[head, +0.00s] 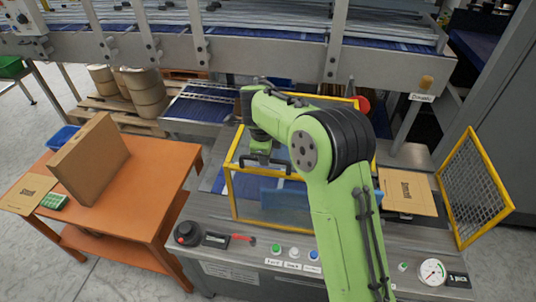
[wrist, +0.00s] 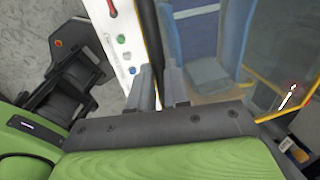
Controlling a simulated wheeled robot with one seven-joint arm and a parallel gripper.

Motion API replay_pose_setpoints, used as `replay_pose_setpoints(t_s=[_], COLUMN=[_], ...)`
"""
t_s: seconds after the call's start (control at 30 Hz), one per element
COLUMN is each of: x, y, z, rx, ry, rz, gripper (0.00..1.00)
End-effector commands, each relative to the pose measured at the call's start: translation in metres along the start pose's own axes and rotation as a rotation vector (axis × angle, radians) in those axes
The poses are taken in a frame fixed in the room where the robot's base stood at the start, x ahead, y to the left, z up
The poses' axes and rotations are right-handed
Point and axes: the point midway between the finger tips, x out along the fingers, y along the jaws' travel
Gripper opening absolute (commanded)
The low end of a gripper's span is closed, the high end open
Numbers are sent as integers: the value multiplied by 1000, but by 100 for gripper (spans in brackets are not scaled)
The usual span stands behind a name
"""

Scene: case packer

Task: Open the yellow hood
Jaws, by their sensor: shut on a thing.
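The yellow hood (head: 232,190) is a yellow frame with clear panels, standing over the machine bed in the middle of the head view. Its frame and clear panel also show at the right of the wrist view (wrist: 236,30). My gripper (head: 264,161) is at the upper front edge of the hood. In the wrist view my gripper (wrist: 160,88) has its two fingers on either side of a dark bar, the hood's handle (wrist: 150,40), and is shut on it. My green arm hides the hood's right part in the head view.
The machine's front panel (head: 245,255) carries buttons and a gauge (head: 432,271). A yellow mesh guard (head: 475,190) stands at the right, beside flat cardboard (head: 408,193). An orange table (head: 150,190) with a cardboard box (head: 90,160) is at the left. A conveyor frame (head: 240,50) crosses behind.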

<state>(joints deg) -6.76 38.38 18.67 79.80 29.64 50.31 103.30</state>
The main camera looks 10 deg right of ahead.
Motion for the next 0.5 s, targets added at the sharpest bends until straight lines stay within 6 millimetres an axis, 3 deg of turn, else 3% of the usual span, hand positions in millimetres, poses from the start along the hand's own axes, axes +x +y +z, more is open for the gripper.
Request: replay_pose_setpoints(t_s=[0.1,0.13,0.27,0.5], x=[0,0,0,0], y=[0,0,0,0], z=[0,0,0,0], rx=[-1,-1,-1,0], ry=[0,0,0,0], rz=[1,1,0,0], gripper=[0,20,40,42])
